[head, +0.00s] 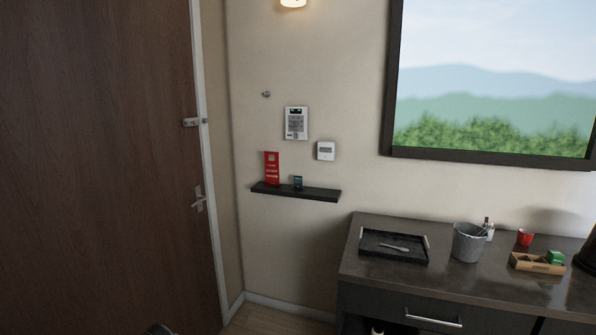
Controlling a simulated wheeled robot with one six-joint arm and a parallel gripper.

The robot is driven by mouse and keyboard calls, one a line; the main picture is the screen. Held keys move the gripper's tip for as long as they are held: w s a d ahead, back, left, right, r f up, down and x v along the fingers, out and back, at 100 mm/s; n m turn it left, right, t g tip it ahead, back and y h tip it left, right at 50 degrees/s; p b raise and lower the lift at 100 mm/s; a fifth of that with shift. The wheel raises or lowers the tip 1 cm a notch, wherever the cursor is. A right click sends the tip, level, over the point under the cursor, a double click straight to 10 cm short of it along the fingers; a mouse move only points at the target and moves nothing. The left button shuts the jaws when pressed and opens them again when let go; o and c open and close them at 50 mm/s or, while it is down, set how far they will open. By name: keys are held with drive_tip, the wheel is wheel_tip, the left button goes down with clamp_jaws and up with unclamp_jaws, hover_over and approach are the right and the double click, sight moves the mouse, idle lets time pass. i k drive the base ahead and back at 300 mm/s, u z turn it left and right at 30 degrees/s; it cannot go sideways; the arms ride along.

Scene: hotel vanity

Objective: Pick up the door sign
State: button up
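A red door sign (271,168) with pale markings stands upright on a small dark wall shelf (318,194), near its left end. It looks as if it leans on or stands close to the wall; I cannot tell which. A small dark teal item (298,183) stands to its right on the same shelf. My gripper does not show in the head view. Only a small dark rounded piece shows at the bottom edge, and I cannot tell what it is.
A brown door (95,150) with a lever handle (199,200) is at left. A dark vanity (450,277) at right bears a black tray (393,260), a grey bucket (467,243), a red cup (525,238) and a wooden caddy (537,263). The floor below the shelf shows clear.

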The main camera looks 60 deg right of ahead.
sight(272, 174)
drive_tip(key=z, duration=1.3)
drive_tip(key=i, duration=1.8)
drive_tip(key=z, duration=0.4)
drive_tip(key=i, duration=1.3)
drive_tip(key=z, duration=0.55)
